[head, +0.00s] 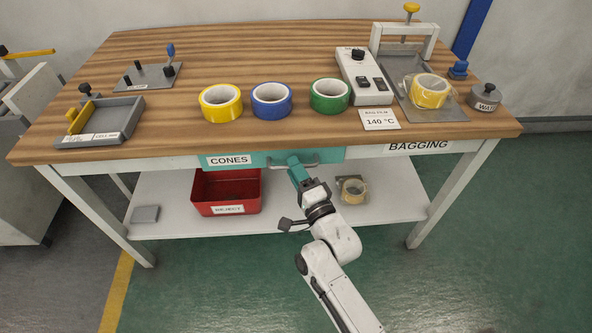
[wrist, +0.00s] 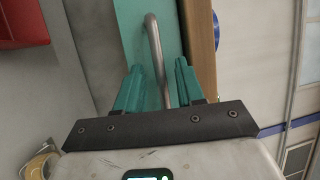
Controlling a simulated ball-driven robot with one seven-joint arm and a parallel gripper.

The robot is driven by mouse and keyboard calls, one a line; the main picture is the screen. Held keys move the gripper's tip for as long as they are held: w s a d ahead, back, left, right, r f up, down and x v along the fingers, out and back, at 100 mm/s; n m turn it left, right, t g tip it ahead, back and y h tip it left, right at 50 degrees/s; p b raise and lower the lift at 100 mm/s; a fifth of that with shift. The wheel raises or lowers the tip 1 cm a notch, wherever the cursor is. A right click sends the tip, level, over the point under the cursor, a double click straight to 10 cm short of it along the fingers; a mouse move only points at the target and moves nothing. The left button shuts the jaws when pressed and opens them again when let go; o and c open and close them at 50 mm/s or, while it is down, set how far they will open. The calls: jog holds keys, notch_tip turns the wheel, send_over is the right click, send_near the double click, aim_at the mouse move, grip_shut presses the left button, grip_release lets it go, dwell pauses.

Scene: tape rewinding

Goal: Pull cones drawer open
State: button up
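The cones drawer (head: 334,154) has a teal front with a white "CONES" label (head: 229,160) and sits under the table's front edge, looking closed. In the wrist view, the handle (wrist: 152,38) runs between the two teal fingers of my gripper (wrist: 158,72). The fingers stand apart with gaps on both sides of the bar. The handle's lower end is hidden by the gripper body.
The wooden tabletop (head: 240,45) carries yellow (head: 221,103), blue (head: 272,100) and green (head: 329,96) tape rolls. A "BAGGING" front (head: 418,146) is to the right. A red bin (head: 227,190) and a tape roll (head: 353,191) stand on the lower shelf. Green floor in front is clear.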

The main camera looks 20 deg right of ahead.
grip_shut()
dwell(0.6)
